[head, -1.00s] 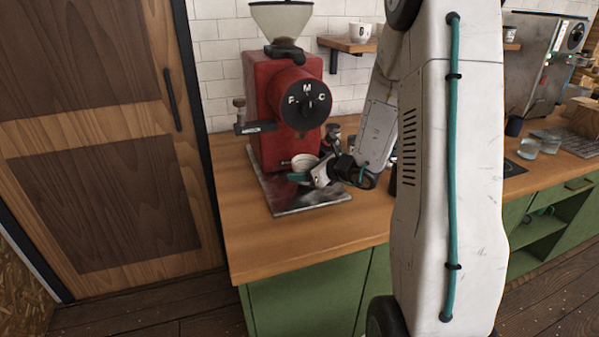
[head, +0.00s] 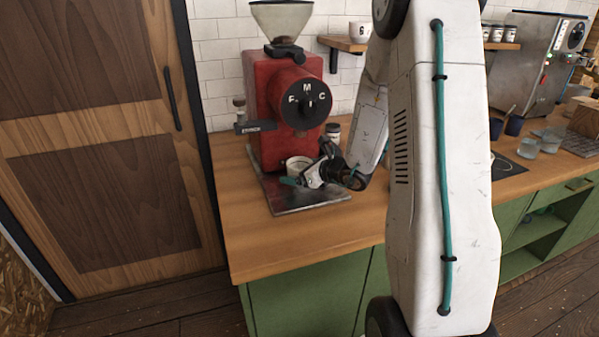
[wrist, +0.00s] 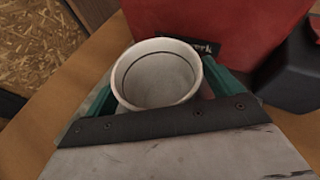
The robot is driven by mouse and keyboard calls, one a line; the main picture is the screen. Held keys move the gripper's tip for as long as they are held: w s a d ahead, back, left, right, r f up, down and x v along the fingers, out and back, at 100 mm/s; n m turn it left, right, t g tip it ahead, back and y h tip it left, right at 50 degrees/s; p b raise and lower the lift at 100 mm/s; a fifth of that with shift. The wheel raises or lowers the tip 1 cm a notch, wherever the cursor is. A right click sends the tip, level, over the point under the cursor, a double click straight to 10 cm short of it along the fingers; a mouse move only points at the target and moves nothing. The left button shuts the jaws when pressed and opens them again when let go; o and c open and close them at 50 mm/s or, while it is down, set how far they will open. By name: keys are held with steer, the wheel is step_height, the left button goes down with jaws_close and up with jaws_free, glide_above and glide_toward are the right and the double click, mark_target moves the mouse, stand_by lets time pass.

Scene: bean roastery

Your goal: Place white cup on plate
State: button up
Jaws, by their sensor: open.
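The white cup (head: 297,163) is upright at the front of the red grinder, over its dark metal base plate (head: 308,199). In the wrist view the cup (wrist: 157,98) shows its round open mouth and looks empty inside. My gripper (head: 294,180) is low over the plate at the cup. It is open, with one teal finger on each side of the cup in the wrist view (wrist: 160,88). The gripper hides the cup's lower part in the head view, so I cannot tell how its bottom meets the plate.
The red grinder (head: 262,110) stands right behind the cup. A small dark jar (head: 333,132) is beside it. The wooden counter (head: 290,240) is clear in front of the plate. Glasses (head: 530,146) stand farther right, and a wall shelf (head: 345,44) holds another cup.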

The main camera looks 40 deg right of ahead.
steer(key=v, duration=1.1)
steer(key=shift+r, duration=0.25)
steer(key=shift+s+r, duration=0.15)
steer(key=shift+s, duration=0.15)
steer(key=s+a+r+n+g+y, duration=0.2)
steer(key=a+r+n, duration=0.1)
steer(key=a+n, duration=0.3)
steer(key=s+a+r+n+g+y, duration=0.2)
steer(key=a+r+n+g, duration=0.15)
steer(key=a, duration=0.45)
steer(key=s+a+r+n+g+y, duration=0.1)
steer(key=s+a+r+n+g, duration=0.15)
steer(key=a+n, duration=0.4)
steer(key=s+a+r+n+g+h, duration=0.1)
steer(key=s+a+n+g+h, duration=0.3)
steer(key=s+n, duration=0.7)
steer(key=s+d+r+n+h, duration=0.2)
steer(key=s+n+h, duration=0.2)
steer(key=s, duration=0.3)
steer(key=shift+d+n+h, duration=0.3)
steer(key=shift+d+n, duration=0.1)
steer(key=shift+n, duration=0.2)
steer(key=shift+r, duration=0.1)
